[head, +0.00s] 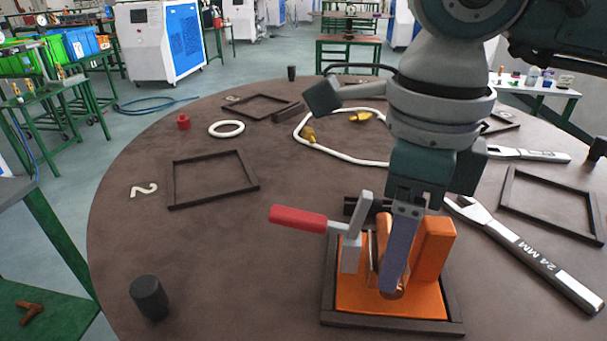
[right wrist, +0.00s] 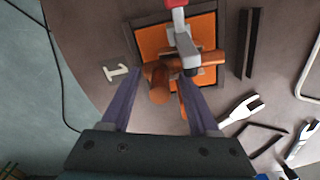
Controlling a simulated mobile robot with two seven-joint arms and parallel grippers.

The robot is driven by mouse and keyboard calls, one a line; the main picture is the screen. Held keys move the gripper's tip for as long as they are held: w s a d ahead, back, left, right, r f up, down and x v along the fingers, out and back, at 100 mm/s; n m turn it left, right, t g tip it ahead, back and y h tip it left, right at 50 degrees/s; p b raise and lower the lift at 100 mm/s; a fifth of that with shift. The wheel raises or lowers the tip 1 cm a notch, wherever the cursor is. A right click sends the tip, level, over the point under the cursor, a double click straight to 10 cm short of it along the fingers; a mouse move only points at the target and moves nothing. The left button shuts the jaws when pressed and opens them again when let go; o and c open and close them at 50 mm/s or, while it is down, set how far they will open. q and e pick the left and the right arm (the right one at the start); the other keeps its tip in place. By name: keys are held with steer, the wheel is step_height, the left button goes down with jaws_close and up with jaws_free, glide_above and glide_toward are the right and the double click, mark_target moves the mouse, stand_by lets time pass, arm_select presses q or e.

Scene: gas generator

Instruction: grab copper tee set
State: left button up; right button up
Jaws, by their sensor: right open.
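An orange fixture block (head: 433,250) sits in a dark square frame at the front of the round table. A toggle clamp with a red handle (head: 298,219) stands on it. The copper tee set (right wrist: 158,84) lies in the fixture under the clamp's black tip; in the head view it is mostly hidden behind my finger. My right gripper (head: 391,286) points down over the fixture. In the right wrist view its purple fingers (right wrist: 161,80) are open, apart on either side of the copper tee's near end. Contact cannot be told. My left gripper is not in view.
A black cylinder (head: 149,298) stands left of the fixture. A wrench (head: 525,252) lies to the right. Empty dark frames (head: 171,186), a white ring (head: 226,128) and white tubing (head: 345,159) lie farther back. Another copper-coloured piece (head: 30,313) is on a green shelf at left.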

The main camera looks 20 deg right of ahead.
jaws_close()
steer(key=shift+r, duration=0.1)
stand_by(0.6)
